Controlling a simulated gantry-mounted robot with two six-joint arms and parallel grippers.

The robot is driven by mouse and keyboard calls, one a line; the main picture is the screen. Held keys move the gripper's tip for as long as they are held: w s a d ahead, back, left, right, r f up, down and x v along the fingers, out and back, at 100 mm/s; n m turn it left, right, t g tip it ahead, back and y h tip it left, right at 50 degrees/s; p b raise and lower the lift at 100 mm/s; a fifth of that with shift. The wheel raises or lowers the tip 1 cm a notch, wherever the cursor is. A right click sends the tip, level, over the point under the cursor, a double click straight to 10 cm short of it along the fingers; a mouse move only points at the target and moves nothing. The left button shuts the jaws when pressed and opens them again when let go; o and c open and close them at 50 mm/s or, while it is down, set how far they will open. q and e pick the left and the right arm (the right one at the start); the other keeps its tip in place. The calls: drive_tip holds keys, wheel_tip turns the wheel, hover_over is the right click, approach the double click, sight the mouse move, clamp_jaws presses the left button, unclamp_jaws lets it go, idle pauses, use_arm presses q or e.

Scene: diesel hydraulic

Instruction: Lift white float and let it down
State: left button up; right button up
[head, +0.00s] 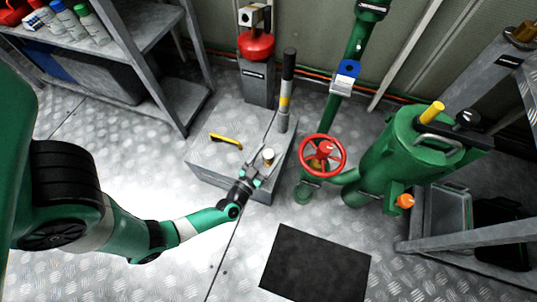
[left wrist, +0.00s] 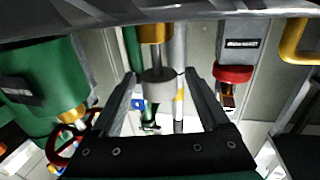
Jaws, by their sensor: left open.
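The white float (head: 268,156) is a small pale cylinder standing on top of the grey metal box (head: 215,160) on the floor. In the left wrist view, which looks upside down, the float (left wrist: 158,88) shows as a short pale cylinder with a brass piece (left wrist: 156,34) at its upper picture end. My left gripper (head: 264,168) is open at the float, coming from the front. In the left wrist view its two fingers (left wrist: 160,98) lie on either side of the float, with visible gaps. My right gripper does not show.
Close by are a yellow handle (head: 225,141) on the box, an upright black-gripped lever (head: 287,85), a red button (head: 256,45) and a red valve wheel (head: 322,156). A green tank (head: 395,160) stands right. A dark mat (head: 317,265) lies on open floor in front.

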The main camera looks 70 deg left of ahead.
use_arm(q)
clamp_jaws()
idle(0.3)
idle(1.1)
